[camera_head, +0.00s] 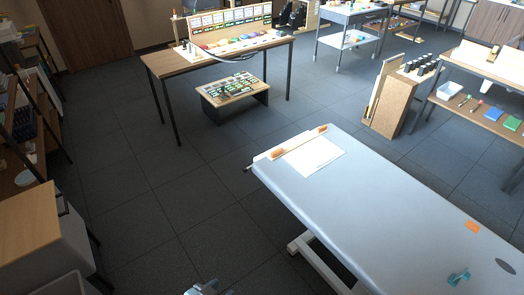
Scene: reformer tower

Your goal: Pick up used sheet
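A white sheet (315,157) lies flat on the far end of a long padded grey-blue table (378,207). It runs up to a narrow roll bar (297,143) with orange ends along that end of the table. I cannot tell from its look whether the sheet is used. A small grey-blue part (207,289), probably the tip of my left gripper, shows at the bottom edge, well away from the sheet. Most of it is cut off, so its opening cannot be seen. My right gripper is not in view.
An orange patch (472,226), a dark oval (505,266) and a teal object (459,276) are on the padded table's near part. A wooden table (172,64) with a low stand (232,96) stands behind. A cabinet (40,240) is at left. Floor between is clear.

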